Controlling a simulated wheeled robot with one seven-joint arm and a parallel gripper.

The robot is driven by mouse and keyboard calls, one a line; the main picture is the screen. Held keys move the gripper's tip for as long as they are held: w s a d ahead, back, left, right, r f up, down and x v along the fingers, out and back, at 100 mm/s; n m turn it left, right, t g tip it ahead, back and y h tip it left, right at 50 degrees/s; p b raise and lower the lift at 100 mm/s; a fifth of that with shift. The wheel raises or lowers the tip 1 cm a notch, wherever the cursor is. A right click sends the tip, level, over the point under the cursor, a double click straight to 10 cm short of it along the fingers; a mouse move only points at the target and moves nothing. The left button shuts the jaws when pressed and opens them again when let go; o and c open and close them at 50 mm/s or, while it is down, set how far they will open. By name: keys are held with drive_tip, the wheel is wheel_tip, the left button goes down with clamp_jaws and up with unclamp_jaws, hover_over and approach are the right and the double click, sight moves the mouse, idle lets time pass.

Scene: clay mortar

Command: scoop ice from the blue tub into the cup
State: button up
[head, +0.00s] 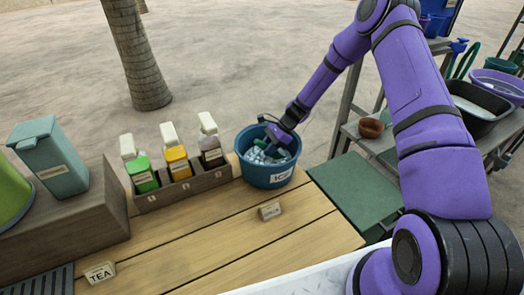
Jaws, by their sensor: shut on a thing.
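The blue tub (268,175), labelled ICE, stands at the back right of the wooden counter. Pale ice cubes (264,158) lie inside it. My gripper (277,143) points down into the tub from the upper right. It is shut on what appears to be the scoop, which is mostly hidden by the gripper and the tub rim. A small green part shows beside the fingers, but I cannot tell whether it belongs to the scoop. I cannot make out a cup for the ice in this view.
A wooden rack (183,190) with several bottles stands left of the tub. A small sign (270,211) and a TEA sign (100,272) stand on the counter (235,235). A brown bowl (371,128) sits on the shelf at right. The counter's middle is clear.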

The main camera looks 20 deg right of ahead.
sight(267, 144)
drive_tip(key=shift+a+r, duration=0.15)
drive_tip(key=shift+r, duration=4.95)
drive_tip(key=shift+s+a+r+h, duration=0.1)
drive_tip(key=shift+a+r+h, duration=0.4)
drive_tip(key=shift+r+h, duration=0.1)
drive_tip(key=shift+s+a+r+t+h, duration=0.15)
drive_tip(key=shift+a+r+h, duration=0.3)
drive_tip(key=shift+h, duration=0.35)
drive_tip(key=shift+w+a+r+t+h, duration=0.1)
drive_tip(key=shift+a+r+h, duration=0.2)
drive_tip(key=shift+r+h, duration=0.4)
drive_tip(key=shift+s+a+r+t+h, duration=0.15)
drive_tip(key=shift+a+r+h, duration=0.25)
drive_tip(key=shift+h, duration=0.5)
drive_tip(key=shift+a+r+h, duration=0.15)
drive_tip(key=shift+r+h, duration=0.3)
drive_tip(key=shift+h, duration=0.25)
